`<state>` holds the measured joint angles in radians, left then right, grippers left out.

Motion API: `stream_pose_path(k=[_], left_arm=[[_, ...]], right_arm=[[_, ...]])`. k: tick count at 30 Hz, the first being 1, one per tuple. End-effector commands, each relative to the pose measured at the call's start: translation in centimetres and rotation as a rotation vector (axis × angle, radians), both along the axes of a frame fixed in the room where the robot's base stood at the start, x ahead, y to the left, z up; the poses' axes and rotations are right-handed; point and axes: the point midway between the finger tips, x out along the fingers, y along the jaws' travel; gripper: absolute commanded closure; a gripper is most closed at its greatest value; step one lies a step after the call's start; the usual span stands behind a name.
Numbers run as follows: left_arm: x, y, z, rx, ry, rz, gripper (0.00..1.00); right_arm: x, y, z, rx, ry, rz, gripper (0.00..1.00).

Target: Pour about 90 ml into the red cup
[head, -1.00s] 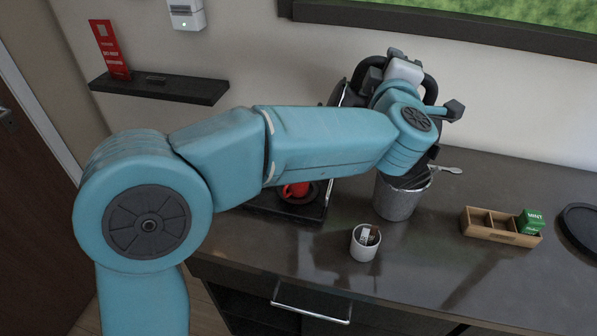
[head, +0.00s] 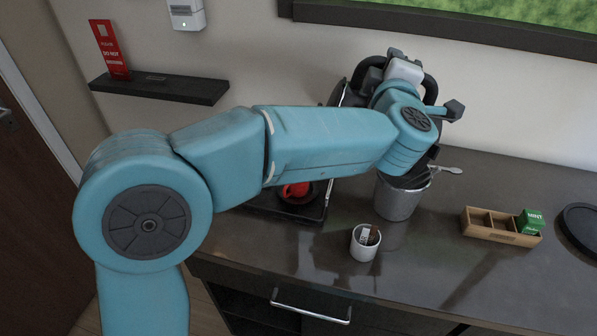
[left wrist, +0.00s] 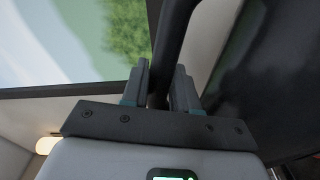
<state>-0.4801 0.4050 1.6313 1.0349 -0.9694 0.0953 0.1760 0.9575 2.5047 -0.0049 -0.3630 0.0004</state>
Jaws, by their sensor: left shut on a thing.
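The red cup (head: 296,189) is on a black tray (head: 318,212) on the counter, partly hidden behind my left arm. My left gripper (head: 404,70) is raised near the wall, shut on the black handle of a dark vessel that looks like a kettle (head: 345,94). In the left wrist view, the fingers (left wrist: 160,92) close around the dark handle (left wrist: 175,38), and a large dark surface (left wrist: 265,75) fills the right side. Most of the vessel, including any spout, is hidden behind my arm. I cannot tell its tilt or whether liquid flows. My right gripper is not in view.
A grey bucket (head: 397,202) with tongs (head: 445,169) stands below my wrist. In front is a white cup (head: 364,250) holding sachets. A wooden box (head: 488,232) with a green mint pack (head: 531,222) and a dark round tray (head: 583,228) are at the right.

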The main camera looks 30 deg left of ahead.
Motion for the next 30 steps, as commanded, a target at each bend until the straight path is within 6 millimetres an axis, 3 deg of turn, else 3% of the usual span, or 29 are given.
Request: stream_pose_path(k=[8, 20, 30], left_arm=[[0.1, -0.5, 1.1, 0.032, 0.006, 0.001, 1.00], [1.3, -3.8, 2.8, 0.292, 0.096, 0.002, 1.00], [2.5, -6.6, -2.3, 0.590, 0.201, 0.007, 1.00]], right_arm=[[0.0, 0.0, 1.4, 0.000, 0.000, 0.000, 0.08], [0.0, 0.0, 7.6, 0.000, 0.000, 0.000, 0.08], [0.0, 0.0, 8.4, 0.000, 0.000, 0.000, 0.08]])
